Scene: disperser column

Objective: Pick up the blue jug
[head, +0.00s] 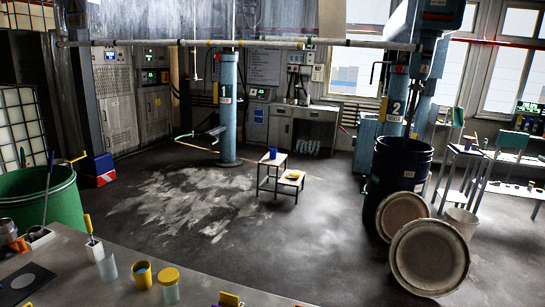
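A small blue vessel (273,153), which looks like the blue jug, stands upright on the upper step of a small white-topped step stool (279,163) in the middle of the room. It is far off and small, so its handle cannot be made out. A yellow item (293,175) lies on the stool's lower step. My gripper is not in view.
A grey workbench (150,265) with cups and tools fills the near left. A green drum (45,207) stands at left. A dark blue drum (398,170) and two round lids (428,257) stand at right. Open floor (290,235) lies before the stool.

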